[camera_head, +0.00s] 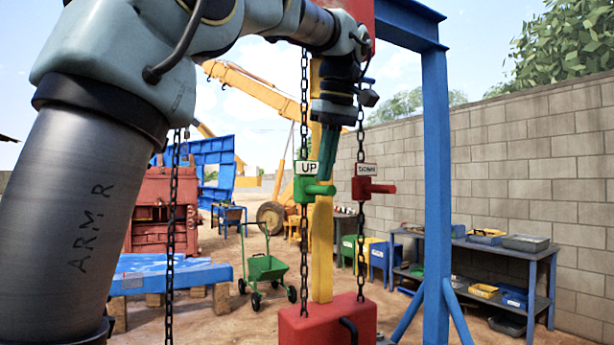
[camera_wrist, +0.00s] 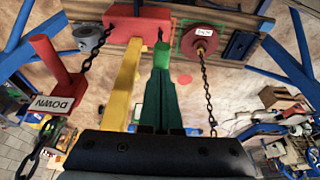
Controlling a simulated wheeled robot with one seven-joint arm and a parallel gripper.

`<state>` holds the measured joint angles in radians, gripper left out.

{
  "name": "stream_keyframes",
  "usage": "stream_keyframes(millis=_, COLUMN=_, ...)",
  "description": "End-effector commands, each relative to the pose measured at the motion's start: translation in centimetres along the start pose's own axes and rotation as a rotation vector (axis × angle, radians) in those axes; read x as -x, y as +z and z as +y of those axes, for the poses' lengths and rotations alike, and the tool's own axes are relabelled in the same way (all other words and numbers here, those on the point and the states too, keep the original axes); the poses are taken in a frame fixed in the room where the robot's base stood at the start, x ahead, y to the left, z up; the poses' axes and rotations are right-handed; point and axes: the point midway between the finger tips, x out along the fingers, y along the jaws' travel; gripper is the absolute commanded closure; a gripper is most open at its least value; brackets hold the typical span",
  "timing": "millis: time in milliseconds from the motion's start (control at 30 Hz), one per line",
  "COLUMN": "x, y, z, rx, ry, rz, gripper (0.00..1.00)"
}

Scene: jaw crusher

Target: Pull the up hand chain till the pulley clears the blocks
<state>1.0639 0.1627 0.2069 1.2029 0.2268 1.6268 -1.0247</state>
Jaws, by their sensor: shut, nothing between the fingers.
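The UP hand chain (camera_head: 304,95) hangs with a white UP plate (camera_head: 308,168) and a green handle (camera_head: 318,190) sticking out to the right. The DOWN chain with its red handle (camera_head: 372,188) hangs to its right; in the wrist view the DOWN plate (camera_wrist: 54,104) is at left. My gripper (camera_head: 327,178) points down, its fingers shut and empty, with the tips at the green handle; I cannot tell whether they touch. In the wrist view a dark red round piece (camera_wrist: 198,42) with a white tag sits at a chain's end; I cannot tell if it is the pulley.
A yellow post (camera_head: 322,240) rises from a red block (camera_head: 320,328) close behind the chains. A blue frame post (camera_head: 437,190) stands to the right. Another chain (camera_head: 172,230) hangs at left. Beyond are a green cart (camera_head: 266,267), blue plate (camera_head: 180,277) and workbench (camera_head: 500,255).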

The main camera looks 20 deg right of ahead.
Motion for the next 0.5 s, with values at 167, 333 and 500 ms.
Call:
stream_keyframes(millis=167, x=0.0, y=0.0, z=0.0, rx=0.000, ry=0.000, rz=0.000, gripper=1.00)
stream_keyframes(millis=333, x=-0.3, y=0.1, z=0.0, rx=0.000, ry=0.000, rz=0.000, gripper=1.00)
stream_keyframes(millis=500, x=-1.5, y=0.5, z=0.0, rx=-0.001, ry=-0.001, rz=-0.001, gripper=1.00)
